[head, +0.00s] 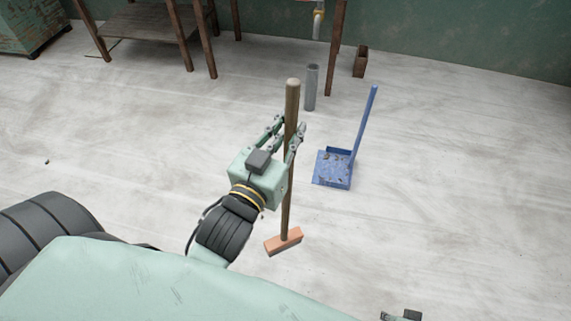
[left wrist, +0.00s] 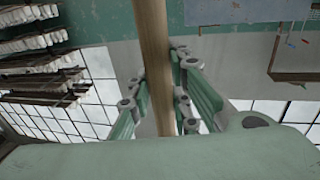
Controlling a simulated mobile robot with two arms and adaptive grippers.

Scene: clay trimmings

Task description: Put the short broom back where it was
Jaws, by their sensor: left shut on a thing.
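The short broom has a brown wooden handle (head: 291,98) and an orange-red head (head: 284,242). It stands nearly upright, head down, in the head view; I cannot tell whether the head touches the floor. My left gripper (head: 291,126) is shut on the handle, in its upper part. In the left wrist view the broom handle (left wrist: 154,60) runs between the fingers. A blue dustpan (head: 333,181) with a tall blue handle stands on the floor to the right, with several small bits in it. Only a small dark part of my right gripper (head: 402,316) shows at the bottom edge.
A grey upright tube (head: 311,90) stands on the floor behind the broom. A small brown wooden box (head: 360,62) stands farther back near the wall. A wooden table (head: 150,28) is at the back left, beside a green cabinet (head: 30,25). Pale floor around the dustpan is clear.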

